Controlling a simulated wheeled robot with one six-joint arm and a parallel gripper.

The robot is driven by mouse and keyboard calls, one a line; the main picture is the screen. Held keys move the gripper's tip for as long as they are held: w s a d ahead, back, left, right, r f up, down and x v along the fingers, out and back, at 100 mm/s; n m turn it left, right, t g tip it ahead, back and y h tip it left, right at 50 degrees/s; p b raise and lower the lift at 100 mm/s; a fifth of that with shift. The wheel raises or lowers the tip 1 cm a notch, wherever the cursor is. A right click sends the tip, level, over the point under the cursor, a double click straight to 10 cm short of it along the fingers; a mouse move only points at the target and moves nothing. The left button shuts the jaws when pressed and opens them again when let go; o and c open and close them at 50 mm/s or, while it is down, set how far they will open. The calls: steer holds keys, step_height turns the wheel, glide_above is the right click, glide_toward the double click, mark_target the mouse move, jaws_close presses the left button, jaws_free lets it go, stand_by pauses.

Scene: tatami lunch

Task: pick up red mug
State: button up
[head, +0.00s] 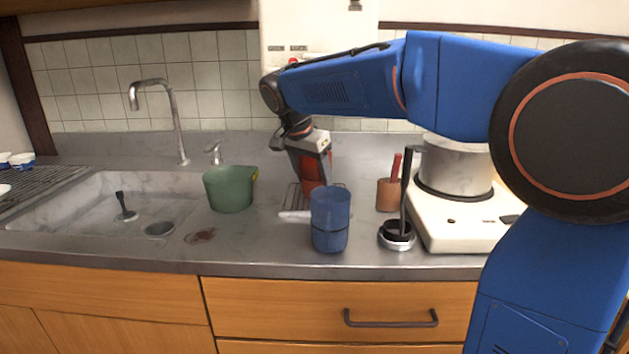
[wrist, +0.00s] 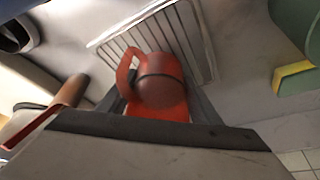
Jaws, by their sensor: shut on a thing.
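The red mug (head: 311,172) is between the fingers of my gripper (head: 314,160), above or on a small wire rack at the back of the counter. In the wrist view the red mug (wrist: 160,80) shows its handle at the upper left and a dark band around its body. My gripper (wrist: 155,105) is shut on the mug, with a finger on either side. The wire rack (wrist: 197,40) lies behind it in that view. I cannot tell whether the mug touches the rack. My gripper partly hides the mug in the head view.
A blue cup (head: 330,215) stands just in front of the rack. A green container (head: 228,190) is to the left, beside the sink (head: 75,205). A brown cup (head: 389,196), a dark-handled object (head: 397,236) and a pot (head: 455,165) on a white stove (head: 460,232) are to the right.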

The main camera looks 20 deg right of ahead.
steer(key=shift+r, duration=1.5)
steer(key=s+a, duration=1.1)
steer(key=a, duration=0.3)
steer(key=shift+s, duration=0.1)
stand_by(0.5)
